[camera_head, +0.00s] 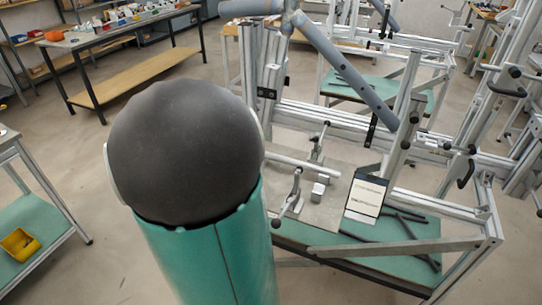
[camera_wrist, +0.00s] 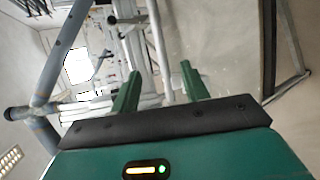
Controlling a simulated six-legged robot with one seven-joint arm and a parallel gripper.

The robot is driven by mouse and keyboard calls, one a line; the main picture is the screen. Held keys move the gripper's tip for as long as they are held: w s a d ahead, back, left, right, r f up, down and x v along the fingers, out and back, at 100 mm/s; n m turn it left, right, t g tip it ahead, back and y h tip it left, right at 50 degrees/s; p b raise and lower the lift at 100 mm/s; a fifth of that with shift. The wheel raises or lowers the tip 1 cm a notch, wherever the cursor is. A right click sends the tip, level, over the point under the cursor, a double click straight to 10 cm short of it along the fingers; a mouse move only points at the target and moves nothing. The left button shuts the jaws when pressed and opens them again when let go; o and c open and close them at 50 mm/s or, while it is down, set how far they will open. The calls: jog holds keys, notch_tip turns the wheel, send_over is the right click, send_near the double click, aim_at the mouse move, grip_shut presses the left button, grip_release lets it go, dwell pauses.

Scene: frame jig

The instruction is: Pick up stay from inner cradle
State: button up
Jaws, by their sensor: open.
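My gripper (camera_wrist: 160,80) shows in the wrist view as two green fingers set apart, with nothing between them. In the head view the gripper is not seen; a large dark and green part of my arm fills the left middle. A short pale tube (camera_head: 303,164) lies across small clamps on the jig plate; it may be the stay, but I cannot tell for sure. The jig (camera_head: 350,125) is a silver rail frame right of my arm. In the wrist view the jig (camera_wrist: 135,50) lies beyond the fingers, apart from them; no stay can be made out there.
A blue-grey frame tube (camera_head: 345,70) slants above the jig and also shows at left in the wrist view (camera_wrist: 62,50). A white card (camera_head: 366,196) stands at the plate's front. Black rods (camera_head: 410,225) lie on the green shelf. A bench (camera_head: 130,70) stands behind left; floor between is clear.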

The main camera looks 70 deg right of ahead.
aim_at(290, 162)
jog(key=x, duration=1.3)
jog(key=shift+s+d, duration=0.25)
jog(key=shift+s, duration=0.05)
grip_shut()
